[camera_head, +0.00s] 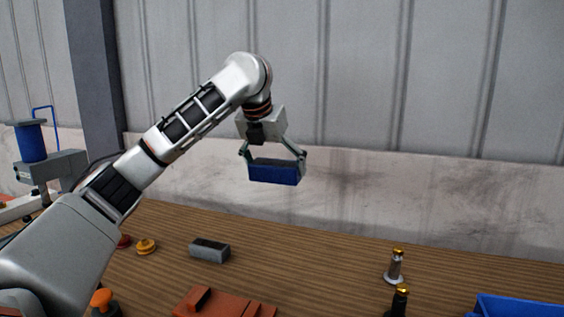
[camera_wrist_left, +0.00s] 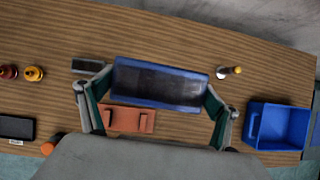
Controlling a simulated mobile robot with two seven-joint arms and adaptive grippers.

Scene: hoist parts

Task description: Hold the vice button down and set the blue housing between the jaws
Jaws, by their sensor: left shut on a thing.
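My left gripper (camera_head: 273,167) is shut on the blue housing (camera_head: 274,174), a blue open box with a dark inside, held high above the bench. In the left wrist view the housing (camera_wrist_left: 160,84) spans between the two fingers, partly over the vice. The vice (camera_head: 225,304) is a red-brown block at the bottom edge; the left wrist view shows its two raised jaws (camera_wrist_left: 130,119) with a gap between. An orange button (camera_head: 102,299) stands left of the vice, apart from it; it also shows in the left wrist view (camera_wrist_left: 47,148). My right gripper is not in view.
A grey block (camera_head: 209,250) and a yellow knob-like part (camera_head: 146,246) lie on the wooden bench. Two gold-topped fittings (camera_head: 395,267) stand at the right, near a blue bin (camera_head: 515,307). A machine with a blue cylinder (camera_head: 30,142) stands far left. A wall closes the back.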

